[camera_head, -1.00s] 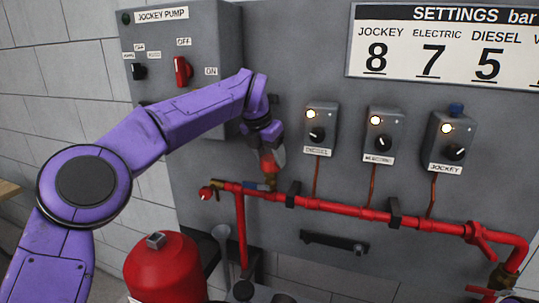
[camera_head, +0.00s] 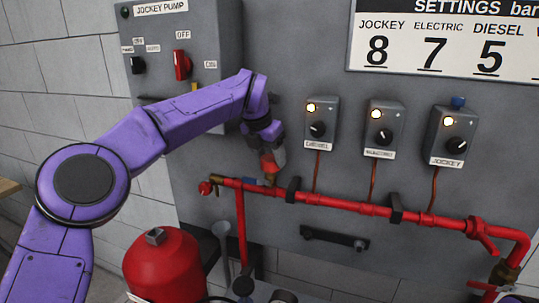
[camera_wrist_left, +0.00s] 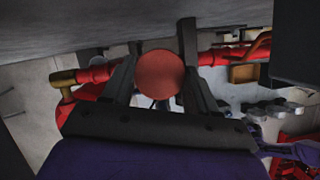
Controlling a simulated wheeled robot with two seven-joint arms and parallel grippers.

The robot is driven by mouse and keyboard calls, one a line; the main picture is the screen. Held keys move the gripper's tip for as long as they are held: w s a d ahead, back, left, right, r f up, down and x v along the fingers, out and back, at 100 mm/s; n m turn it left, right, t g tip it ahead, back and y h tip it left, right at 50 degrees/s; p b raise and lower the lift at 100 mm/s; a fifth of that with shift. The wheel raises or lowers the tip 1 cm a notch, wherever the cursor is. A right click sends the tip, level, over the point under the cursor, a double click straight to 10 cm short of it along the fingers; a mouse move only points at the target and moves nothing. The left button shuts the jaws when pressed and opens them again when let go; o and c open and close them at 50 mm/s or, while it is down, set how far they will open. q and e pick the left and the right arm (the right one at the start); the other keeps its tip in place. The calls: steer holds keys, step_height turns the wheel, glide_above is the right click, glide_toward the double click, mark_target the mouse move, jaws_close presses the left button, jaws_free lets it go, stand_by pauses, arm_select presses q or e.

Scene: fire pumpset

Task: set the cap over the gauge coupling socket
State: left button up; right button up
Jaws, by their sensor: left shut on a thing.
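The red cap (camera_head: 268,164) is between the fingers of my left gripper (camera_head: 272,158), which points down just above the red pipe. In the left wrist view the cap (camera_wrist_left: 160,74) is a round red face between the two dark fingers of the left gripper (camera_wrist_left: 155,85). A small brass fitting (camera_head: 270,181) on the pipe, beside a blue valve handle (camera_head: 252,181), is directly below the cap and may be the gauge coupling socket. I cannot tell whether the cap touches it. My right gripper is not in view.
The red pipe (camera_head: 345,206) runs along the grey panel to the right. Three switch boxes, including the diesel one (camera_head: 320,122), are above it. A jockey pump cabinet (camera_head: 205,35) stands at upper left. A red vessel (camera_head: 162,262) is below left.

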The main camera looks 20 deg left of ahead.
arm_select(q)
steer(key=shift+f, duration=0.1)
steer(key=o, duration=1.5)
steer(key=v, duration=1)
steer(key=shift+s+r, duration=0.1)
steer(key=shift+r, duration=0.15)
steer(key=shift+a, duration=0.15)
